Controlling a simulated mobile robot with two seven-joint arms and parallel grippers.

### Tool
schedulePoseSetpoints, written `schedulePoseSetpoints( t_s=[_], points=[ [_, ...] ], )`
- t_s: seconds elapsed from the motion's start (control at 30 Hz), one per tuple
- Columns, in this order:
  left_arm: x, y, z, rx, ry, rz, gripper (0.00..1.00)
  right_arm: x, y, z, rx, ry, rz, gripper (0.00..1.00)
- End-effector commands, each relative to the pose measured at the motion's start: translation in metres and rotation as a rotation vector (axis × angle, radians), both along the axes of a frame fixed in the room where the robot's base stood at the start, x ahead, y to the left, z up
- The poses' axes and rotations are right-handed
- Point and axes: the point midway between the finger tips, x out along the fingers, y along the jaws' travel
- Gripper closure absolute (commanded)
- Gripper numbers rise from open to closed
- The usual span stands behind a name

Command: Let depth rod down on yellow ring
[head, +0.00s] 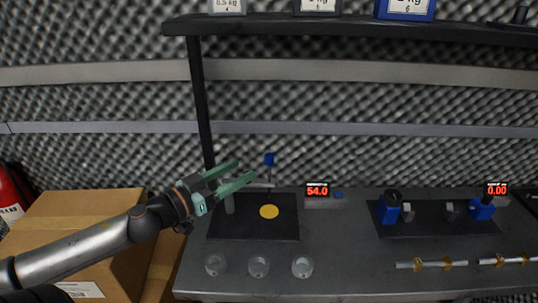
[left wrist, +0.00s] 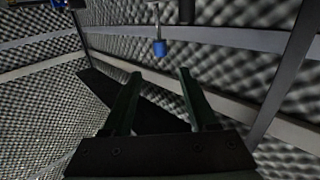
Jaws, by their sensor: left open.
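The depth rod is a thin upright rod with a blue knob (head: 269,159) on top, carried by a stand with a grey post (head: 229,203) on a black base plate. The yellow ring (head: 269,212) looks like a flat yellow disc on that plate, below the rod. The rod's lower end is too small to make out, but a gap shows above the ring. My left gripper (head: 246,172) is open and empty, its green fingers just left of the knob. In the left wrist view the blue knob (left wrist: 160,47) lies beyond the fingertips, between their lines. My right gripper is not in view.
A red display (head: 317,191) reads 54.0, with a small blue button beside it. Several clear round dishes (head: 259,267) stand in front. A second black fixture (head: 430,219) and brass-banded rods (head: 432,264) lie right. A shelf (head: 350,27) hangs above. A cardboard box (head: 75,235) stands left.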

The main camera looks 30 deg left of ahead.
Motion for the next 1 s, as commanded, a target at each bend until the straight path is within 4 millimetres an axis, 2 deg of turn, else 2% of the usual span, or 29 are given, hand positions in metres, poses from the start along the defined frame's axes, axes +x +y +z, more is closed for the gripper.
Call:
schedulePoseSetpoints(
  t_s=[0.2,0.6,1.0],
  points=[
    [0.023,-0.006,0.0,0.002,-0.004,0.0,0.41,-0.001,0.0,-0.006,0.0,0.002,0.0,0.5],
    [0.053,-0.012,0.002,0.003,-0.004,0.003,0.41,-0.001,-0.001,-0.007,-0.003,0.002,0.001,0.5],
    [0.081,-0.018,0.003,0.0,-0.003,0.005,0.41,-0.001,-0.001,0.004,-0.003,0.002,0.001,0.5]
  ],
)
